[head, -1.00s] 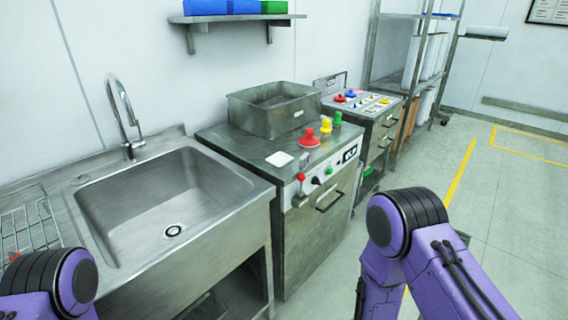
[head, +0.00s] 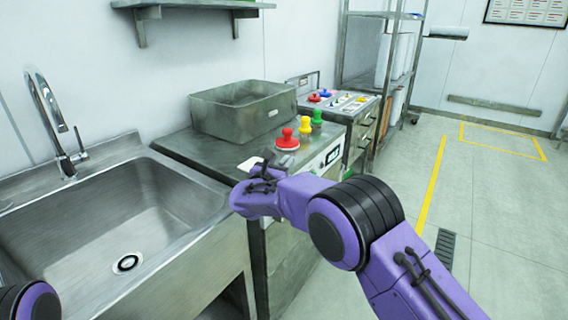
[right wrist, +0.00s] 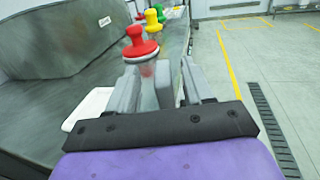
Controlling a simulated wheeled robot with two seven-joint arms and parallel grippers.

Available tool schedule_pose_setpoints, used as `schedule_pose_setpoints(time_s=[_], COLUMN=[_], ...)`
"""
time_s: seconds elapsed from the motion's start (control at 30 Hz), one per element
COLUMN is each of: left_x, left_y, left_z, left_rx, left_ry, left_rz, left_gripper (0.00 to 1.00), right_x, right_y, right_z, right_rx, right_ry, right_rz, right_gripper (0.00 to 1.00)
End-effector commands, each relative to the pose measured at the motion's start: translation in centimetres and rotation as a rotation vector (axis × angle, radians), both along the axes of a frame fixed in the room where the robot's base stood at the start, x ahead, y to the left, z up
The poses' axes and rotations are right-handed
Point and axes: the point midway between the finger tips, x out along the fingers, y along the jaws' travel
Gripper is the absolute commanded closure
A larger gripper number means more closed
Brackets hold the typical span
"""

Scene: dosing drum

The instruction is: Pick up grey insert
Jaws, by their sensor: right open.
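I cannot make out a grey insert with certainty in either view. My right gripper (right wrist: 160,82) is open at the counter's front edge. In the right wrist view its grey fingers stand apart, with a small grey shape between them; I cannot tell whether that is part of the fingers or a separate thing. A red knob-shaped piece (head: 287,139) stands on the counter beyond the fingertips and shows in the right wrist view too (right wrist: 138,43). My right forearm hides part of the counter's front panel. My left gripper is out of view; only an arm link shows at lower left.
A steel bin (head: 241,112) stands on the counter behind the gripper. Yellow (head: 305,124) and green (head: 317,119) pieces stand beside the red one. A white flat piece (right wrist: 88,108) lies left of the fingers. A sink (head: 125,215) is at left. The floor at right is clear.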

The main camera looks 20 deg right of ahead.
Motion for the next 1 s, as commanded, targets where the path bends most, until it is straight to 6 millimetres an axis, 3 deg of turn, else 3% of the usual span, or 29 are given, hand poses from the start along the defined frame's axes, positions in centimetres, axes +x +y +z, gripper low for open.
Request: schedule_pose_setpoints(time_s=[0.13,0.37,0.4,0.53,0.57,0.87,1.0], left_x=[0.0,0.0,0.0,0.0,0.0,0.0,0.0], left_y=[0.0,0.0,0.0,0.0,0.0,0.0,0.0], left_z=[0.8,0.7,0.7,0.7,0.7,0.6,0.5], left_rx=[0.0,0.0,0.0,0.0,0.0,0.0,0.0], left_ry=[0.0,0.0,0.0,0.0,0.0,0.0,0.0], left_rz=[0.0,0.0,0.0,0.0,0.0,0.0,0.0], left_gripper=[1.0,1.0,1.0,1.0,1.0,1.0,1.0], right_x=[1.7,2.0,2.0,2.0,2.0,2.0,2.0], right_y=[-1.6,-2.0,-2.0,-2.0,-2.0,-2.0,-2.0], right_z=[0.0,-0.1,-0.1,-0.1,-0.1,0.0,1.1], right_rx=[-0.001,-0.002,-0.002,-0.002,-0.001,-0.001,0.0], right_ry=[0.001,0.001,0.001,0.001,0.002,0.002,-0.001], right_rz=[-0.003,-0.003,-0.003,-0.003,-0.003,-0.004,-0.005], right_gripper=[0.49,0.49,0.52,0.94,1.0,1.0,1.0])
